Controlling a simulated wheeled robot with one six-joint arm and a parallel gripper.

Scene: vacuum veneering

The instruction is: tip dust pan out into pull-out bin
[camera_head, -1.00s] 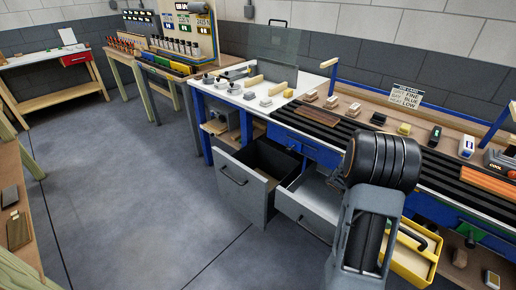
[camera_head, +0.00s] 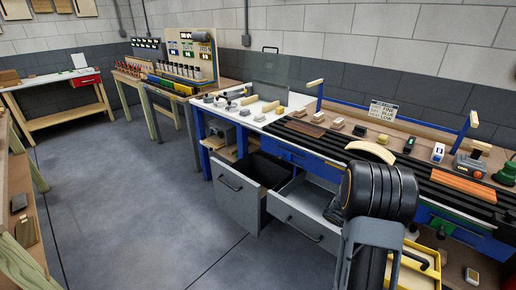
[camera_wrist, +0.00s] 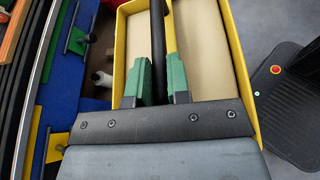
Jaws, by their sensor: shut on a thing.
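Whether the pale inside is dust cannot be told. The pull-out bin (camera_head: 237,197), a deep grey drawer with a dark inside, stands open below the bench, left of my arm. My gripper's fingers are hidden behind my arm in the head view.
A shallower grey drawer (camera_head: 300,222) is also pulled out, right beside the bin, between it and my arm. The bench above holds a black slatted bed (camera_head: 335,148), sanding blocks and a curved wooden piece (camera_head: 371,152). Open floor (camera_head: 150,215) lies to the left.

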